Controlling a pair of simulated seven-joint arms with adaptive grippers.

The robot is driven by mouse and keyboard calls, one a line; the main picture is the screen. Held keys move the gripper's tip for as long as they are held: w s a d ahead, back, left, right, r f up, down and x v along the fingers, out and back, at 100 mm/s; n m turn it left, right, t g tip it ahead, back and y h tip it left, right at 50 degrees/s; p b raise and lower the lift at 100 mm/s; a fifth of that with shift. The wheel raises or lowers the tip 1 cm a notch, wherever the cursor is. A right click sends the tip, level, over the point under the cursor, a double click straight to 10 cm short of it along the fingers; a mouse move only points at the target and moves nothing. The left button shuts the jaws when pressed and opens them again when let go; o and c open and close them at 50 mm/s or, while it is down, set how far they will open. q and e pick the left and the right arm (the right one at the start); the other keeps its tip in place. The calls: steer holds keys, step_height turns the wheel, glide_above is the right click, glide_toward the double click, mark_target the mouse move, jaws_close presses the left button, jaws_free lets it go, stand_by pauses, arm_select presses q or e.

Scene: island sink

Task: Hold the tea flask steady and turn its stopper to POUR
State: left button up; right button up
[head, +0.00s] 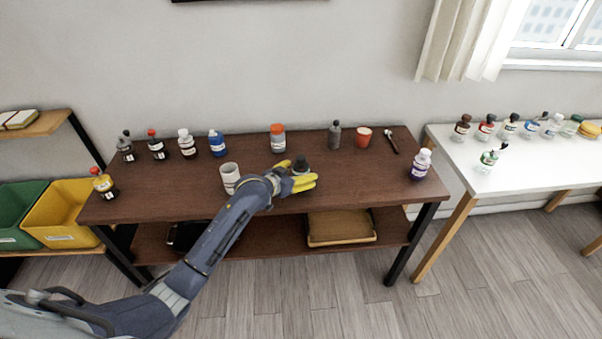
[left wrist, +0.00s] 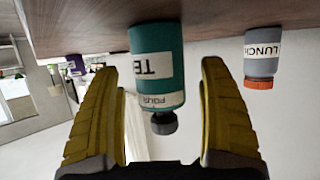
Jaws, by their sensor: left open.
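The tea flask is a teal cylinder with a white label and a dark stopper. In the left wrist view the tea flask (left wrist: 172,50) appears upside down, with the label partly readable as "TE" and "POUR" lettering near the stopper (left wrist: 162,123). In the head view the dark top of the tea flask (head: 302,160) shows behind my yellow fingers, its body mostly hidden. My left gripper (head: 302,175) is open at the front of the brown table; its fingers (left wrist: 165,80) stand on either side of the flask in the wrist view, with gaps visible. My right gripper is not in view.
A grey "LUNCH" flask with an orange lid (head: 278,138) stands behind, also in the left wrist view (left wrist: 262,55). A white cup (head: 230,178) is left of my gripper. A grey bottle (head: 334,135), red cup (head: 363,137) and purple-white bottle (head: 421,165) stand right. The right-front tabletop is clear.

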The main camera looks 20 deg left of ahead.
arm_select(q)
steer(key=shift+w+d+f, duration=0.2)
steer(key=shift+w+f, duration=0.05)
steer(key=shift+w, duration=0.3)
steer(key=c, duration=1.3)
steer(key=shift+c, duration=0.2)
